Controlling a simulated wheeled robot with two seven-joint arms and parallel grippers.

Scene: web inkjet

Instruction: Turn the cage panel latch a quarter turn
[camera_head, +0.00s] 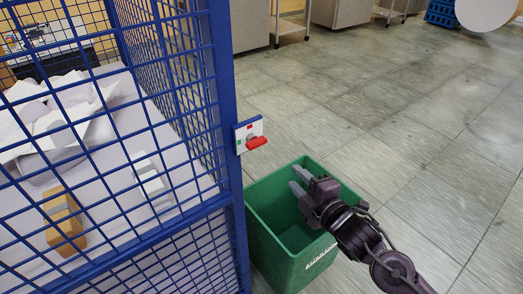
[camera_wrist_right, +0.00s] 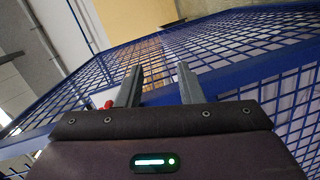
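The latch is a red handle (camera_head: 257,142) on a white plate (camera_head: 257,126) fixed to the blue cage post. The handle lies roughly level, sticking out to the right. The plate has a red mark at its top and a green mark at its left. My right gripper (camera_head: 295,179) is open and empty, below and to the right of the handle, apart from it. In the right wrist view the gripper (camera_wrist_right: 160,67) shows two spread fingers with nothing between them. A bit of the red handle (camera_wrist_right: 108,104) shows left of the left finger. My left gripper is not in view.
The blue mesh cage (camera_head: 222,80) fills the left side, with crumpled white sheets and a tan block (camera_head: 66,220) behind it. A green bin (camera_head: 270,212) stands on the floor below my right gripper. The tiled floor (camera_head: 400,130) to the right is clear.

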